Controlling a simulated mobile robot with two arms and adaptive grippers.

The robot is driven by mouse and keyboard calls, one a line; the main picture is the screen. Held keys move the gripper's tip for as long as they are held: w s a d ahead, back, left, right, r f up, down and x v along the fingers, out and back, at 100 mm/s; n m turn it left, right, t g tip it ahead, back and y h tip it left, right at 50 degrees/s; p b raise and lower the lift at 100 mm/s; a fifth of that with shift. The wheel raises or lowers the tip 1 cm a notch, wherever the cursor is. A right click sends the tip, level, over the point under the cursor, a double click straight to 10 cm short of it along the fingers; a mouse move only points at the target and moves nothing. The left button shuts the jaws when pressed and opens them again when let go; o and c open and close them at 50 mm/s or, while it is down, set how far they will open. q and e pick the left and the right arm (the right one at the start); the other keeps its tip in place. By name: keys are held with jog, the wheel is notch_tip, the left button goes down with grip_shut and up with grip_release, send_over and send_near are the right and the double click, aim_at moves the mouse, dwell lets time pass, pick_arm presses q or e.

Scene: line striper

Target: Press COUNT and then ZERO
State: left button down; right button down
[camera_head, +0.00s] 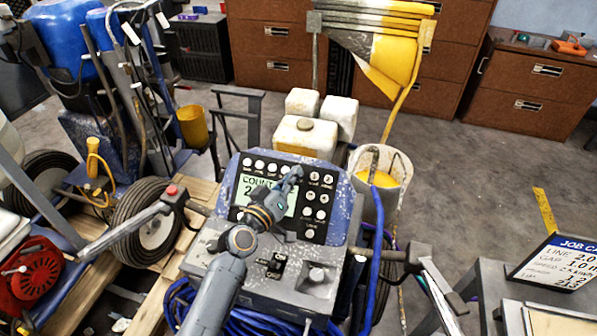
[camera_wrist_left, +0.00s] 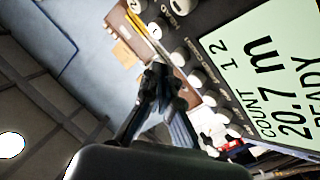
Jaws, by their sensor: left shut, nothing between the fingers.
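The line striper's control panel (camera_head: 333,200) has a lit display (camera_head: 275,203) and white round buttons (camera_head: 259,165) along its top, with more at the right. In the left wrist view the display (camera_wrist_left: 270,85) reads COUNT 12, 20.7 m and READY; a row of white buttons (camera_wrist_left: 195,78) runs beside it. My right gripper is out of view.
Handlebars (camera_head: 145,225) stick out left of the panel. A bucket with yellow paint (camera_head: 395,175) stands behind it to the right, near blue hoses (camera_head: 378,215). A job card (camera_head: 557,262) stands on a cart at the right. Open floor lies at the back right.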

pick_arm(q)
jog(key=s+r+p, duration=0.1)
jog(key=p, duration=0.1)
jog(key=s+a+r+p, duration=0.1)
jog(key=s+r, duration=0.1)
jog(key=shift+s+r+p, duration=0.15)
jog(key=shift+r+p, duration=0.15)
jog(key=shift+p, duration=0.1)
dwell(3.4)
